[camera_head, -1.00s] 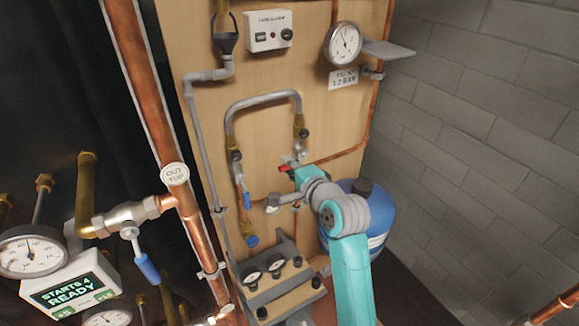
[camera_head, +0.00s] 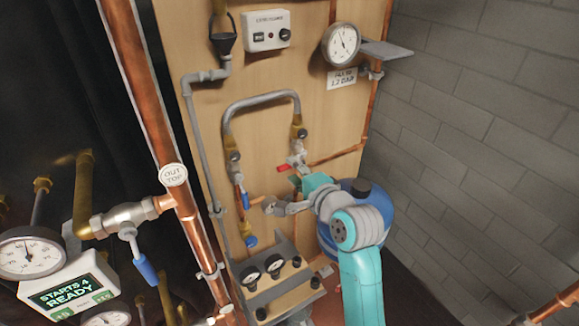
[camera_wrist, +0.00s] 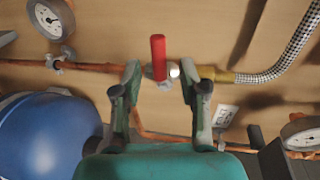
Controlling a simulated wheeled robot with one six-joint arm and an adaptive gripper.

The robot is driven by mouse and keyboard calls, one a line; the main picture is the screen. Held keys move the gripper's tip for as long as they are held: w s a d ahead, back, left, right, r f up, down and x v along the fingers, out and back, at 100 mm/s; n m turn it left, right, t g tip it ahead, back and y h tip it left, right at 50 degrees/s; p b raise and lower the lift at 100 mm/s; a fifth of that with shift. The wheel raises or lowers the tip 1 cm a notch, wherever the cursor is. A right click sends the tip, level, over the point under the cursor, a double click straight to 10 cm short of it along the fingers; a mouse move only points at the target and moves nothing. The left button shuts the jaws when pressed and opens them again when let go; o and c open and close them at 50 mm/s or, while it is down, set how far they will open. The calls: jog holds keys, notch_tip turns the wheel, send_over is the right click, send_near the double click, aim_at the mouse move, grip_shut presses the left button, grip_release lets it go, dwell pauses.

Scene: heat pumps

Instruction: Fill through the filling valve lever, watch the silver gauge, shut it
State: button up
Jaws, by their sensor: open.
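The filling valve's red lever (camera_head: 284,168) sits at the lower end of the braided hose loop. In the wrist view the red lever (camera_wrist: 158,58) stands across the line of the pipe. My gripper (camera_head: 283,194) is just below it in the head view. In the wrist view my gripper (camera_wrist: 160,92) is open, with a finger on each side of the lever's line and nothing held. The silver gauge (camera_head: 342,44) is at the board's upper right, its needle pointing up and left; the scale is too small to read. It also shows in the wrist view (camera_wrist: 48,18).
A sign (camera_head: 342,79) reading 1.2 BAR hangs below the gauge. A blue vessel (camera_head: 372,195) stands behind my arm. A blue-handled valve (camera_head: 245,200) is left of my gripper. A box with two gauges (camera_head: 268,290) is below. A copper pipe (camera_head: 165,150) crosses the left.

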jog(key=v, duration=0.8)
jog(key=shift+s, duration=0.15)
dwell(1.7)
jog(key=s+d+f+n+t+h, duration=0.1)
jog(key=s+d+f+n+h, duration=0.15)
jog(key=s+d+f, duration=0.55)
jog(key=s+d+f+n+h, duration=0.1)
jog(key=s+d+f+h, duration=0.25)
jog(key=s+f, duration=0.75)
jog(key=s+d+n+h, duration=0.1)
jog(key=s+d+n, duration=0.2)
jog(key=s, duration=1)
jog(key=s+d+n+h, duration=0.1)
jog(key=s+d+n, duration=0.2)
jog(key=s, duration=1)
jog(key=shift+s+r+n+t+h, duration=0.2)
jog(key=shift+r+n+t+h, duration=0.15)
jog(key=shift+n, duration=0.7)
